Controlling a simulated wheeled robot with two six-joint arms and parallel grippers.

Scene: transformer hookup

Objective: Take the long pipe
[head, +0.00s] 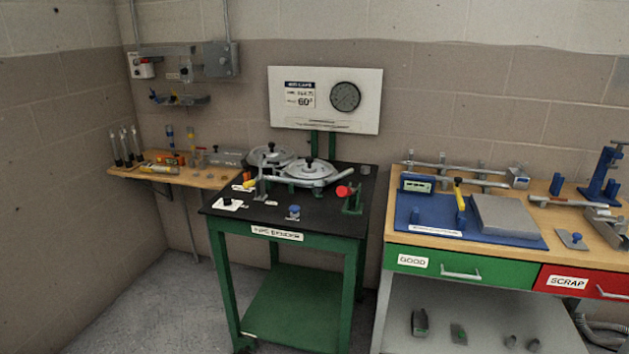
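Long grey pipe-like bars (455,168) lie roughly level along the back of the wooden workbench (545,222) at right, apparently on small supports. They partly overlap in view, so I cannot tell which one is the long pipe. A pale tube-like arm (325,180) also crosses the front of the round metal discs (308,169) on the black-topped green bender table. Neither of my grippers is in view.
The green table (290,233) has a red-knobbed part (345,191) at its right edge. A blue mat (420,222) with a grey plate (508,221) covers part of the workbench. A narrow wooden shelf (215,181) holds tools. Floor is clear at lower left.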

